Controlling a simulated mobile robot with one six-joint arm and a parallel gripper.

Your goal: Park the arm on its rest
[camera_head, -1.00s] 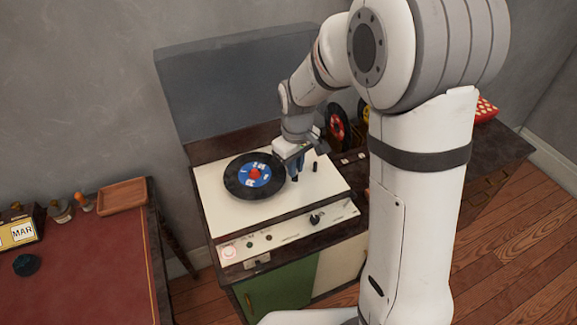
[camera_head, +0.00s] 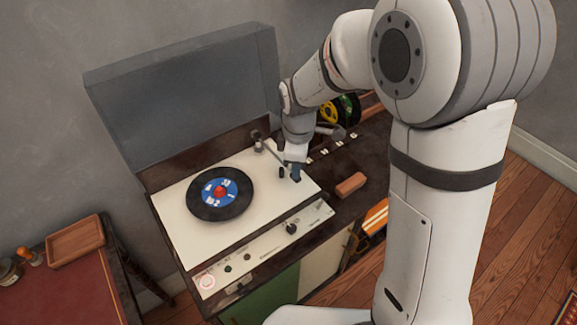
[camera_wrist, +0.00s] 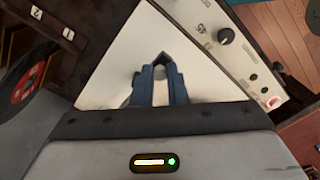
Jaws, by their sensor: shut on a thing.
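The record player's pale deck (camera_head: 180,235) carries a black record with a blue label and red centre (camera_head: 220,193). The thin tonearm (camera_head: 271,155) runs from its pivot at the back of the deck toward my gripper (camera_head: 296,176). A short dark post (camera_head: 281,172), which looks like the rest, stands just left of my fingers. My gripper is low over the deck's right side. In the wrist view the blue fingers (camera_wrist: 160,70) are shut on a small greyish part between their tips, seemingly the tonearm's end. I cannot tell whether the tonearm touches the rest.
The raised lid (camera_head: 185,95) stands behind the deck. A control strip with a black knob (camera_head: 291,229) runs along its front. A reddish-brown block (camera_head: 350,184) lies right of the deck. Upright records (camera_head: 338,109) stand behind. A red-topped table (camera_head: 70,285) is at left.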

